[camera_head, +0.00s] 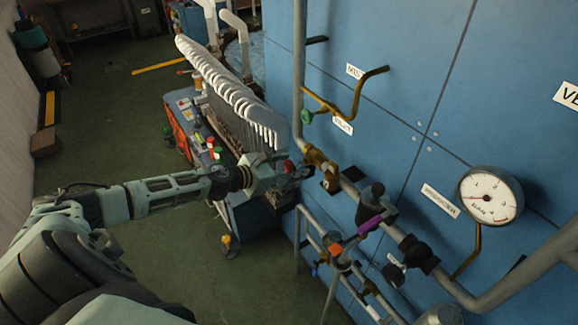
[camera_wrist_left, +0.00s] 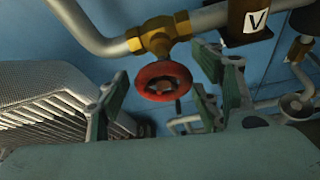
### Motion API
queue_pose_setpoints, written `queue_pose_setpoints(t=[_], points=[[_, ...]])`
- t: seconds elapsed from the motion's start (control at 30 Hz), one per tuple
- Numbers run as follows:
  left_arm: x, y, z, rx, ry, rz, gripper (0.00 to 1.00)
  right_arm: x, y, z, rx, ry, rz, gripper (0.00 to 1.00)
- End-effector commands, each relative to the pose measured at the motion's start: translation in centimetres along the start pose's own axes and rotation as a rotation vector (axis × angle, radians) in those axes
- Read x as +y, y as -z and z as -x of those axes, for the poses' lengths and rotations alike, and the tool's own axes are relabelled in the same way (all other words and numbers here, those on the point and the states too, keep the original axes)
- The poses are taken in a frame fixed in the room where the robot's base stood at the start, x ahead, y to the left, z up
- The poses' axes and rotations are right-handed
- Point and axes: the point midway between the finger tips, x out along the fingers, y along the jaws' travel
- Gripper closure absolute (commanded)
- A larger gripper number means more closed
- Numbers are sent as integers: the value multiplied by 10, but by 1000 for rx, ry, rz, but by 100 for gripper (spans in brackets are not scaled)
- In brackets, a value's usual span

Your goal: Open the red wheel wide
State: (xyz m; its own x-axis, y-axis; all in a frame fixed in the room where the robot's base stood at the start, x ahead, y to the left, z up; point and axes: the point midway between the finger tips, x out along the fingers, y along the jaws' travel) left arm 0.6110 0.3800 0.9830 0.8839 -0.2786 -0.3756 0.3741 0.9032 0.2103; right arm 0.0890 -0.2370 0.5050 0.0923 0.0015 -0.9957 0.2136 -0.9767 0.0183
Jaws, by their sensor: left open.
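The red wheel (camera_wrist_left: 164,81) is a small round handwheel on a brass valve (camera_wrist_left: 160,34) in a grey pipe, seen in the left wrist view. In the head view the brass valve (camera_head: 318,160) shows on the pipe by the blue wall, and the wheel (camera_head: 289,166) is mostly hidden by my gripper. My left gripper (camera_head: 291,172) is at the wheel. In the left wrist view its green-grey fingers (camera_wrist_left: 160,108) are spread apart, one on each side of the wheel, and I see no clear contact. My right gripper is not in view.
The blue wall (camera_head: 390,110) carries pipes, a white gauge (camera_head: 490,195) and a bent brass pipe (camera_head: 357,95). A purple-handled valve (camera_head: 372,225) sits right of my gripper. Green floor (camera_head: 130,240) is open at left.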

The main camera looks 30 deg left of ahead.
Motion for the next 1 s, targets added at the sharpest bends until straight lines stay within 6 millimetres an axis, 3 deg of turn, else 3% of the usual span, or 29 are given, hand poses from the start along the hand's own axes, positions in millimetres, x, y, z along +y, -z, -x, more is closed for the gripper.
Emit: queue_pose_setpoints(t=[0.2, 0.67, 1.0], points=[[0, 0, 0, 0, 0, 0, 42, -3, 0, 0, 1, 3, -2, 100], [2, -1, 0, -1, -3, -1, 82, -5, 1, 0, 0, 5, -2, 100], [3, -1, 0, -2, 12, 41, 83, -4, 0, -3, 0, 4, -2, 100]])
